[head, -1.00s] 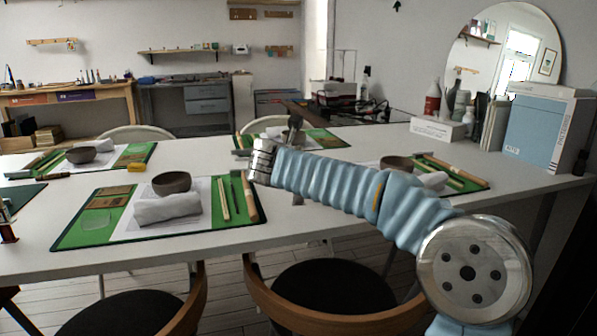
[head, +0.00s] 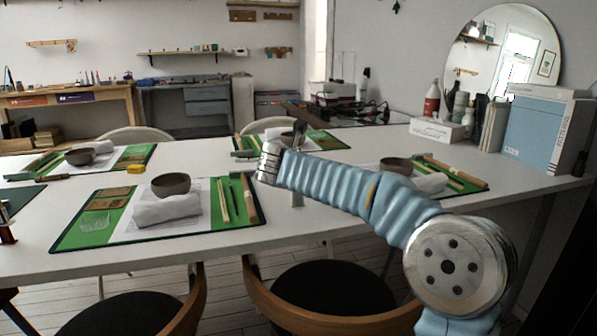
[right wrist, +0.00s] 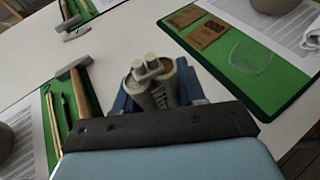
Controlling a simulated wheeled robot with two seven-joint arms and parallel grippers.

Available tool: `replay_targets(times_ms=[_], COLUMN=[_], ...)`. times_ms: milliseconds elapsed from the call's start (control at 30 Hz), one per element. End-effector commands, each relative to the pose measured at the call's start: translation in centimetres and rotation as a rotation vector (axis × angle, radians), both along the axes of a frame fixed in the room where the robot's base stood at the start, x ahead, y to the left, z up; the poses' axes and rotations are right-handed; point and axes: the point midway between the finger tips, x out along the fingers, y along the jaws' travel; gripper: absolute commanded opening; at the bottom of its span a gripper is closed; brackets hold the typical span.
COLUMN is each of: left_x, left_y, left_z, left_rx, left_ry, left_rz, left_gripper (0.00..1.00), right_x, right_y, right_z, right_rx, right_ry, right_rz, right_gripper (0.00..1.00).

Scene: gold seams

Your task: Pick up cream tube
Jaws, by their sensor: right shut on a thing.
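In the right wrist view, my right gripper (right wrist: 156,92) has its blue fingers closed around a grey cream tube (right wrist: 161,97) with dark lettering. Pale round ends show at the top, and a second cylindrical shape lies close beside the lettered one; I cannot tell whether it is a separate thing. In the head view, my right arm reaches left across the white table (head: 330,229), and its wrist hides most of the gripper and the tube. My left gripper is in neither current view.
A green mat (head: 70,233) with a grey bowl (head: 171,184) and rolled cloth (head: 166,208) lies left of my right wrist. A hammer (right wrist: 82,85) lies left of the gripper in the wrist view. Chairs (head: 330,283) stand at the near edge.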

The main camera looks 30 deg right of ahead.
Motion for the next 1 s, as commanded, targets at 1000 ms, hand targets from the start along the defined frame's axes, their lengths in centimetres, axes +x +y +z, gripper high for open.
replay_targets(times_ms=[1000], left_x=[-0.5], left_y=[-1.2], left_z=[3.5], left_rx=[-0.017], left_ry=[0.009], left_rz=[-0.021], left_gripper=[0.5], right_x=[-7.1], right_y=[11.2], right_z=[12.8], right_rx=[-0.001], right_ry=[-0.001], right_rz=[0.002], right_gripper=[0.09])
